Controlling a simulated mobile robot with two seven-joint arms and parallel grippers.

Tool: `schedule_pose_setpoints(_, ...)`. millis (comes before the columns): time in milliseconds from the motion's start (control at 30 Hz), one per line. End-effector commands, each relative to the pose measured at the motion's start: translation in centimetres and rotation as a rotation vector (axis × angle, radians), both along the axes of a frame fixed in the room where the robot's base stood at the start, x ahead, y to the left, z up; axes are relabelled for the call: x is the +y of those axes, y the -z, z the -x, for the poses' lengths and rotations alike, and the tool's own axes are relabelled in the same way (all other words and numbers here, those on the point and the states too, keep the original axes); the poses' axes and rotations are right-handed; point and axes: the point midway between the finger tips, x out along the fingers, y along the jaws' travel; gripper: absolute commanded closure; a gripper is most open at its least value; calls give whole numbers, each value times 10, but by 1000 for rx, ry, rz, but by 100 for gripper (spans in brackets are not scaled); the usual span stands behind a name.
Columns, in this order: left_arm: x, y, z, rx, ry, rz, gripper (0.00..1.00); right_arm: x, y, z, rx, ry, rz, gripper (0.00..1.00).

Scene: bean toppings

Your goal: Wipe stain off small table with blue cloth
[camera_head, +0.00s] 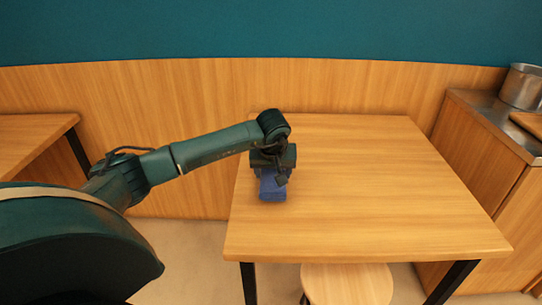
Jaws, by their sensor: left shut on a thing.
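The small wooden table (370,190) stands in the middle of the view. My left arm reaches in from the left, and my left gripper (272,178) is over the table's left part, pointing down. It is shut on the blue cloth (272,191), which shows just below the gripper at the tabletop. I cannot tell whether the cloth is pressed on the surface. I see no stain on the visible tabletop; the part under the cloth and gripper is hidden. My right gripper is not in view.
A round wooden stool (347,284) is partly under the table's front edge. Another wooden table (30,140) is at the left. A counter with a metal pot (522,87) stands at the right. A wood-panelled wall (180,100) closes the back. The tabletop right of the gripper is clear.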

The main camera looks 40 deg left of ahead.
Motion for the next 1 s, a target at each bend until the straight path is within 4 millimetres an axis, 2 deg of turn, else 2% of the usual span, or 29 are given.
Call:
schedule_pose_setpoints(33,0,-7,1,4,-1,0,58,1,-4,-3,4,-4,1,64)
schedule_pose_setpoints(533,6,-51,6,2,-15,0,58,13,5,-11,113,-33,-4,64)
schedule_pose_setpoints(1000,6,-55,7,3,-17,1,58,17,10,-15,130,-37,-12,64)
